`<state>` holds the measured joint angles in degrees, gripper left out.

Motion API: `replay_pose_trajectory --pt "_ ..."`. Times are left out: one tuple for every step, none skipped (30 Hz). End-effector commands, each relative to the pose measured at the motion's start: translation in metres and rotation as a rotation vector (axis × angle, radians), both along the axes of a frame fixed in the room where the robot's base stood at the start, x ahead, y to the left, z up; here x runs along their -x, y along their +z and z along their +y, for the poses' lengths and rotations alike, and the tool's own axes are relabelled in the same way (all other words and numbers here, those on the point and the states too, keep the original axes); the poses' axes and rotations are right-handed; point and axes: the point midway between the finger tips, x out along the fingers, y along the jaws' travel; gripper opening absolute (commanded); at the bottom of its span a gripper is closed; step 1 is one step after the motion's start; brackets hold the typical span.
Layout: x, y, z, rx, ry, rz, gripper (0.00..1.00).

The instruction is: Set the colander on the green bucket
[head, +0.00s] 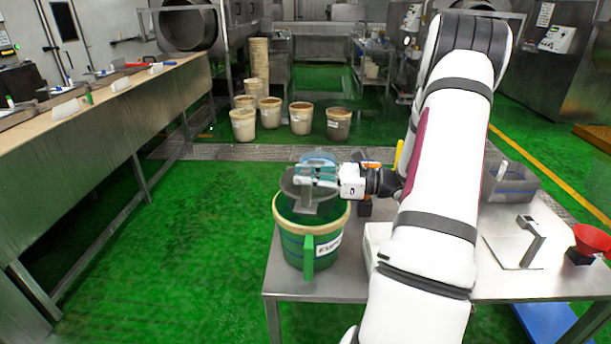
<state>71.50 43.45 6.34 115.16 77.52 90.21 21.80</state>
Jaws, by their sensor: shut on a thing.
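The green bucket (292,240) stands on the near left corner of the metal table, with a pale rim and a white label on its side. The dark grey colander (291,190) is at the bucket's mouth, its lower part inside or behind the rim. I cannot tell whether it rests on the rim or hangs just above it. My gripper (318,174) comes in from the right and is shut on the colander at its upper side. The fingers hide part of the colander.
The metal table (330,289) has bare room at its front left. A grey bin (513,184), a metal stand (528,240) and a red funnel (592,240) are on the right, beyond my arm. A blue container (318,157) is behind the colander. Several pale buckets (301,118) stand on the floor behind.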

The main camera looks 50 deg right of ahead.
Motion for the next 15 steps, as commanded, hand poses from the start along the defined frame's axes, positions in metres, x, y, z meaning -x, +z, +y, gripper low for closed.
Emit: replay_pose_trajectory --pt "0.000 -0.001 0.000 0.000 0.000 -0.001 0.00" --pt "0.000 -0.002 0.000 0.000 0.000 -0.001 0.00" --pt "0.000 -0.003 0.000 0.000 0.000 -0.001 0.00" --pt "0.000 -0.003 0.000 0.000 0.000 -0.001 0.00" --pt "0.000 -0.004 0.000 0.000 0.000 -0.001 0.00" --pt "0.000 -0.005 0.000 0.000 0.000 -0.001 0.00" --pt "0.000 -0.006 0.000 0.001 0.000 -0.002 0.00" --pt "0.000 -0.006 0.000 0.001 0.000 -0.002 0.00" --pt "0.000 -0.007 0.000 0.001 0.000 -0.002 0.00" --pt "0.000 -0.008 0.000 0.001 0.000 -0.002 0.00" --pt "0.000 -0.008 0.000 0.000 0.000 -0.001 0.00" --pt "0.000 -0.009 0.000 0.000 0.000 -0.001 0.00" --pt "0.000 -0.010 0.000 0.000 0.000 -0.001 0.00" --pt "0.000 -0.011 0.000 0.000 0.000 -0.001 0.00" --pt "0.000 -0.012 0.000 0.000 0.000 -0.001 0.00"
